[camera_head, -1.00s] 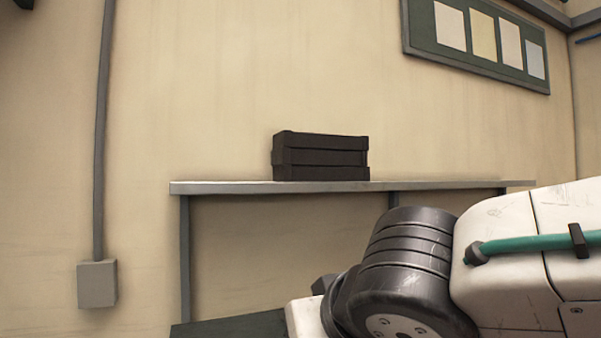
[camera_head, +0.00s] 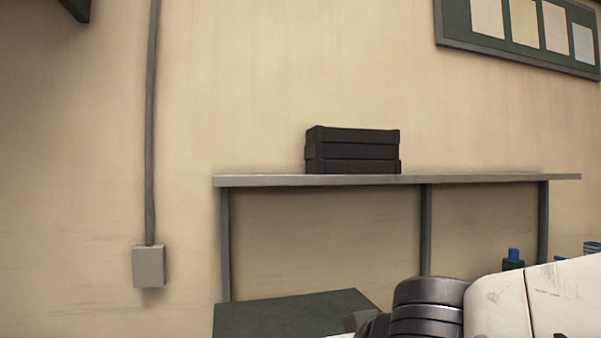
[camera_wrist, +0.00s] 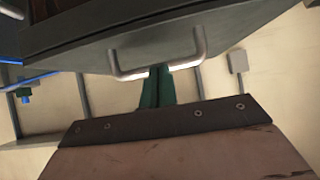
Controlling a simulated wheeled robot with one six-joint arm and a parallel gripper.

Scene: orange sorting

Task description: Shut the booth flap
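The booth flap (camera_wrist: 85,45) looks like the dark grey panel across the top of the wrist view, with a pale metal U-shaped handle (camera_wrist: 128,77) on its near edge. My gripper (camera_wrist: 159,72) has green fingers, close together, reaching up to the middle of the handle bar and covering part of it. I cannot tell whether the bar lies between the fingers or they only touch it. In the head view my arm fills the lower right, and the gripper is out of that picture. A dark green flat surface (camera_head: 290,315) shows at the bottom; I cannot tell whether it is the flap.
A grey shelf (camera_head: 475,179) by the wall holds stacked black crates (camera_head: 352,152). A blue-capped green bottle (camera_head: 513,260) stands below it at the right. A grey wall box (camera_head: 149,267) with a conduit is at the left. A notice board (camera_head: 450,30) hangs at upper right.

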